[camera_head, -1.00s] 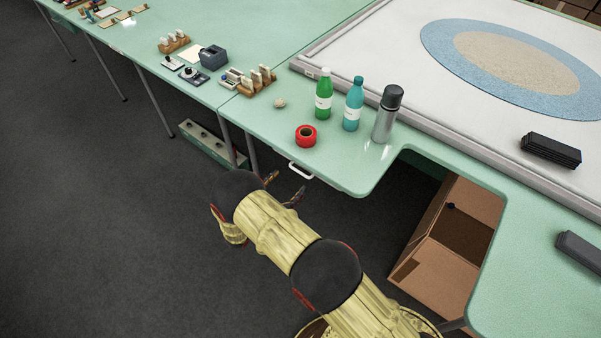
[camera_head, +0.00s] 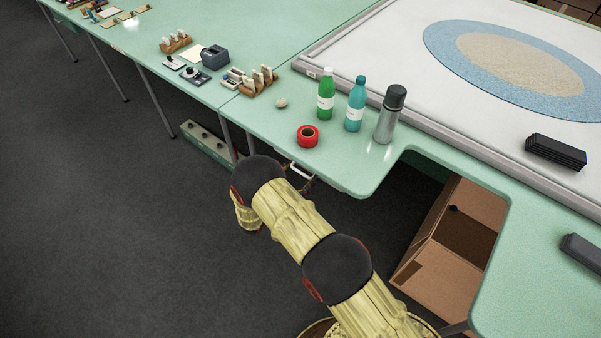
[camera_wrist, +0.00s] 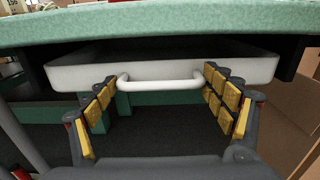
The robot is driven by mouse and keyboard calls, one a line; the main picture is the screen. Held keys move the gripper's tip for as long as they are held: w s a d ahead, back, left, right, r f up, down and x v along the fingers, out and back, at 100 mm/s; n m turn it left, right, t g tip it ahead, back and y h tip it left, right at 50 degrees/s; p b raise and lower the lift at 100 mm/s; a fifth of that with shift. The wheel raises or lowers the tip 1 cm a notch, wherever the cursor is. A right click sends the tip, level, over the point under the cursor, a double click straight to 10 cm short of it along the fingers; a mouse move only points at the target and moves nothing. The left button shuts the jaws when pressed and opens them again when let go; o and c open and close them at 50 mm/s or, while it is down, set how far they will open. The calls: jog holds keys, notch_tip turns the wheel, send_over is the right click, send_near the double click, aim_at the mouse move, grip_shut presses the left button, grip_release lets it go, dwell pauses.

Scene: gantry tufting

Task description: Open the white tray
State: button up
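The white tray (camera_wrist: 74,76) hangs under the green tabletop, its front wall showing in the wrist view. Its white bar handle (camera_wrist: 160,83) sticks out from the front; in the head view the handle (camera_head: 301,170) shows just below the table edge. The tray looks pushed in under the top. My gripper (camera_wrist: 160,95) is open, with one yellow-padded finger at each end of the handle. The handle lies between the fingertips; I cannot tell whether either finger touches it. In the head view my gripper is mostly hidden behind my arm.
On the table (camera_head: 262,122) above stand a red tape roll (camera_head: 308,136), a green bottle (camera_head: 326,95), a teal bottle (camera_head: 355,104) and a grey flask (camera_head: 389,115). An open cardboard box (camera_head: 436,268) stands on the floor to the right.

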jog(key=c, duration=1)
jog(key=shift+s+a, duration=0.1)
jog(key=v, duration=2.1)
jog(key=shift+s+a+f+b, duration=0.1)
jog(key=shift+s+a+b, duration=0.1)
jog(key=shift+s+b, duration=0.15)
jog(key=o, duration=1.3)
jog(key=shift+o, duration=0.2)
jog(key=v, duration=1.2)
